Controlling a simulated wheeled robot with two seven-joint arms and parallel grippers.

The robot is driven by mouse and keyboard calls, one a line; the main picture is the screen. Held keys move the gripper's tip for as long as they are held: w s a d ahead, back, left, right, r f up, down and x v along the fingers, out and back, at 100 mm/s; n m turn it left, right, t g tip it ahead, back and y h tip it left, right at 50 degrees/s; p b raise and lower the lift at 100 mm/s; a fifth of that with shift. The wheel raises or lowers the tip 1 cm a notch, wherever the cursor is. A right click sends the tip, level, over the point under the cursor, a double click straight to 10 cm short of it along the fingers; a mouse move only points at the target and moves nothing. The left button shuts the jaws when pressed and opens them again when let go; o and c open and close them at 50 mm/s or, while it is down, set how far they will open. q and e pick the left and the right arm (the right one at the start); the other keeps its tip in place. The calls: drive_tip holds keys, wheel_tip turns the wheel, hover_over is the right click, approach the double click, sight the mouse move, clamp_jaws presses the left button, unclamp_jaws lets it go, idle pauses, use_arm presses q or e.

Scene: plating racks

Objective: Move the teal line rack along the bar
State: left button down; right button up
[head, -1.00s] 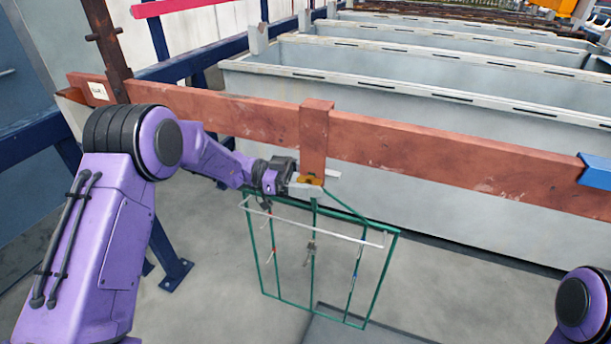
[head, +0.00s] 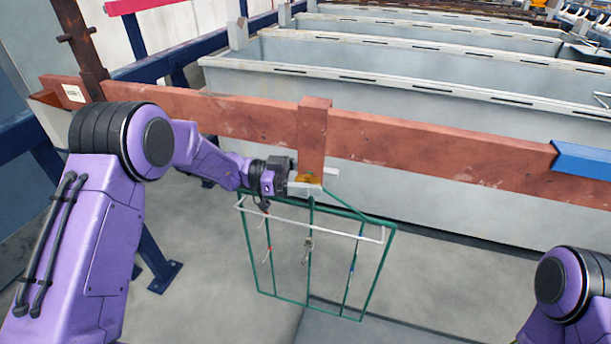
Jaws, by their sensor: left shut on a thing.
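The teal line rack is a thin green wire frame (head: 377,273) with a pale crossbar and a few small parts hanging in it. It hangs from a copper-coloured hook (head: 312,140) over the long reddish-brown bar (head: 430,150). My left gripper (head: 308,188) is shut on the rack at the lower end of the hook, at the top of the green frame. The fingertips are partly hidden against the hook. My right arm shows only at the lower right edge; its gripper is out of view.
A blue block (head: 584,160) sits on the bar to the right of the rack. A dark post (head: 82,45) stands at the bar's left end. Grey tanks (head: 400,105) lie behind the bar. The bar between hook and blue block is clear.

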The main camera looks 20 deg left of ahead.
use_arm(q)
drive_tip(key=d+p, duration=0.1)
drive_tip(key=d, duration=0.9)
drive_tip(key=shift+d+r, duration=0.3)
drive_tip(key=shift+d, duration=0.05)
idle(0.6)
drive_tip(key=d, duration=1.2)
idle(1.3)
